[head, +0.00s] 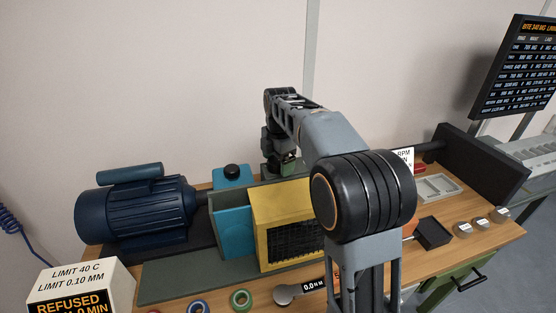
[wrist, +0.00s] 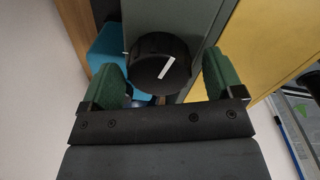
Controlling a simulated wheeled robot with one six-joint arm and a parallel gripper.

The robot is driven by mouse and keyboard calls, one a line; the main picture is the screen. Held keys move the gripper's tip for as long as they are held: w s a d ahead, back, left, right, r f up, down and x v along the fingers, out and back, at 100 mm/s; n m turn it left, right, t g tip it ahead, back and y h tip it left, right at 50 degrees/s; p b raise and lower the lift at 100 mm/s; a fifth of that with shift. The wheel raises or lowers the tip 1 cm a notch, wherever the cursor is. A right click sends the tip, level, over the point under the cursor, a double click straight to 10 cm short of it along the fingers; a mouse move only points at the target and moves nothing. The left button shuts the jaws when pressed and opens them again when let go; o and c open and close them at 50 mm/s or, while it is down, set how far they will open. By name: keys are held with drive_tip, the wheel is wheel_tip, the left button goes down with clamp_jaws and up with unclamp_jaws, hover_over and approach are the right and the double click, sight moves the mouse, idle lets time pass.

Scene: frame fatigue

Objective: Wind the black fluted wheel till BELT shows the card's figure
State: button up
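The black fluted wheel (wrist: 158,62) shows in the wrist view with a white line on its face, slanting up to the right. My gripper (wrist: 165,78) is open, with one green finger on each side of the wheel and a gap on both sides. In the head view my gripper (head: 282,163) is over the back of the bench rig, and I cannot make out the wheel there. A small readout (head: 314,285) shows 0.0 and a partly hidden unit; no BELT label is legible. A white card (head: 405,156) reading "RPM" is partly hidden by my arm.
A blue motor (head: 135,212), a teal block (head: 232,232) and a yellow guard (head: 270,243) stand on the bench. A white box (head: 82,283) reads "REFUSED". A dark block (head: 478,165) and a tray (head: 437,187) are at right. A screen (head: 515,68) hangs beyond.

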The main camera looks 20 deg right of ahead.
sight(278, 162)
drive_tip(key=c, duration=0.8)
drive_tip(key=shift+r+m+p, duration=0.15)
drive_tip(key=shift+m+p, duration=0.45)
drive_tip(key=shift+m, duration=1.6)
drive_tip(key=o, duration=0.9)
wheel_tip(278, 162, up, 14)
drive_tip(key=p, duration=0.1)
drive_tip(key=shift+s+f, duration=0.2)
drive_tip(key=shift+s, duration=0.25)
